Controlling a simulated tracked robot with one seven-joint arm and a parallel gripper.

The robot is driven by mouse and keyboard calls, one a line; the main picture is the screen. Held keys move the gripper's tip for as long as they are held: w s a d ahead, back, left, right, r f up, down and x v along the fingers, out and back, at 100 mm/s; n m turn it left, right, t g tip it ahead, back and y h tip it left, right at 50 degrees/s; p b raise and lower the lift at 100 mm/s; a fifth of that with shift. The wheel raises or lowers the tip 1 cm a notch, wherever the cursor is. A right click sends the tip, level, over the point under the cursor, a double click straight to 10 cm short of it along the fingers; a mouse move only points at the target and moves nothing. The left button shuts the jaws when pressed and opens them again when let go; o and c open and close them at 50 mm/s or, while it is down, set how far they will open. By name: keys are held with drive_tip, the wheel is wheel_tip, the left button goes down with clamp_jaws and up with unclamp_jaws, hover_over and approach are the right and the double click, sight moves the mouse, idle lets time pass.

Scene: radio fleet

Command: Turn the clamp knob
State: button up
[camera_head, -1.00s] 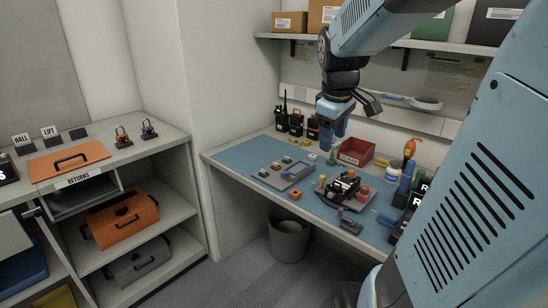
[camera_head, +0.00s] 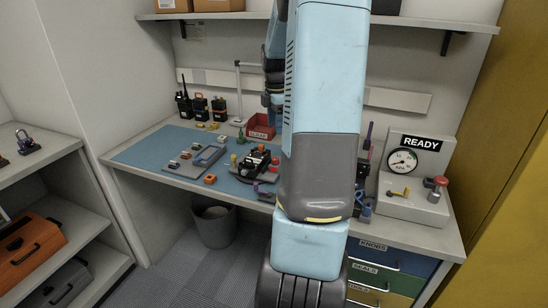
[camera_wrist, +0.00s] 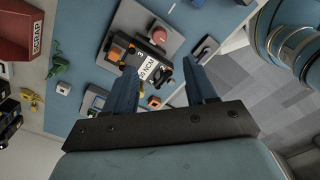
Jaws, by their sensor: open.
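A dark clamp-like fixture holding a black and orange device with a white label (camera_wrist: 146,70) sits on a grey plate (camera_wrist: 128,18) in the wrist view. The fixture also shows in the head view (camera_head: 256,161), left of my arm. My gripper (camera_wrist: 162,76) is open and empty, its two blue fingers apart above the fixture. In the head view my arm hides most of the gripper.
A red bin (camera_head: 261,127) stands behind the fixture, and a grey tray (camera_head: 196,162) lies left. Several radios (camera_head: 200,107) stand at the back. A gauge panel marked READY (camera_head: 418,177) is right. The blue mat (camera_head: 145,152) is clear at its left end.

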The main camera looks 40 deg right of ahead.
sight(275, 159)
wheel_tip(275, 159, down, 13)
drive_tip(key=shift+f, duration=0.1)
idle(0.4)
drive_tip(key=c, duration=1)
drive_tip(key=shift+a, duration=0.3)
clamp_jaws()
drive_tip(key=shift+s+d, duration=0.1)
drive_tip(key=shift+d, duration=0.05)
